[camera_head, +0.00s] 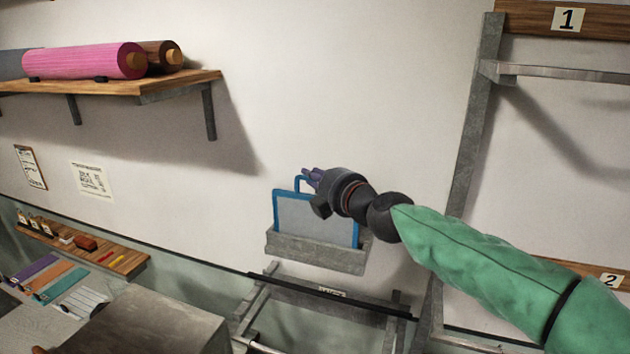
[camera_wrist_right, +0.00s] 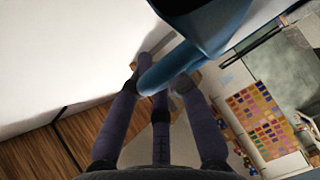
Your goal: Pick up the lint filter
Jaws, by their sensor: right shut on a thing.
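The lint filter (camera_head: 314,220) is a flat grey panel with a blue frame and a blue loop handle at its top. It stands upright in a grey holder (camera_head: 315,252) on the wall, which hides its lower edge. My right gripper (camera_head: 312,178) is at the handle, and its wrist covers the filter's upper right corner. In the right wrist view the purple fingers (camera_wrist_right: 160,80) are shut on the blue handle (camera_wrist_right: 172,66). My left gripper is not in view.
A wooden shelf (camera_head: 110,85) with a pink roll (camera_head: 90,62) sticks out at the upper left. A grey metal rack (camera_head: 475,130) stands to the right. A metal frame (camera_head: 330,292) is below the holder.

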